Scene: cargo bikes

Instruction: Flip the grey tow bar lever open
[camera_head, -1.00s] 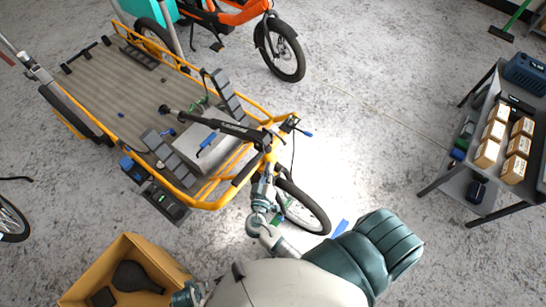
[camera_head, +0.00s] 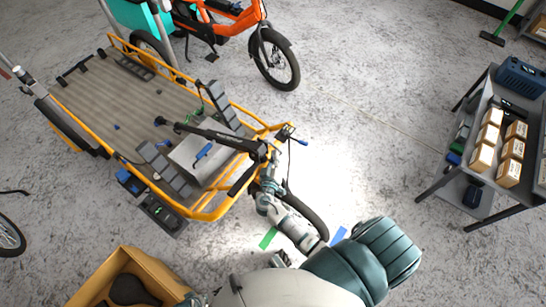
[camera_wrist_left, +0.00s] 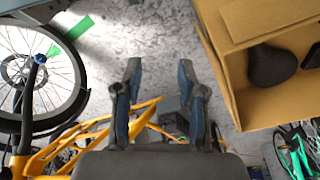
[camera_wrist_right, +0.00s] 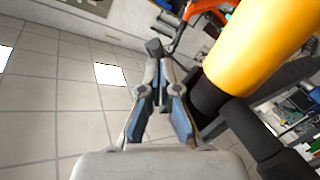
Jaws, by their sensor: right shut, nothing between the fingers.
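The black tow bar (camera_head: 215,134) lies across the front of the yellow-framed cargo bike (camera_head: 213,213). My right gripper (camera_head: 270,165) is at the bar's right end, below the joint there. In the right wrist view my right gripper (camera_wrist_right: 157,65) is shut and empty. A small dark grey block (camera_wrist_right: 154,46), possibly the lever's end, shows just beyond its fingertips; I cannot tell whether they touch. The lever is not clear in the head view. My left gripper (camera_wrist_left: 160,70) is open and empty, facing the floor between the bike and a cardboard box (camera_wrist_left: 225,60).
A yellow tube (camera_wrist_right: 255,50) and black clamp (camera_wrist_right: 210,95) stand close right of my right gripper. The front wheel (camera_head: 312,215) is beside my right arm. A shelf cart (camera_head: 465,190) with boxes stands at the right.

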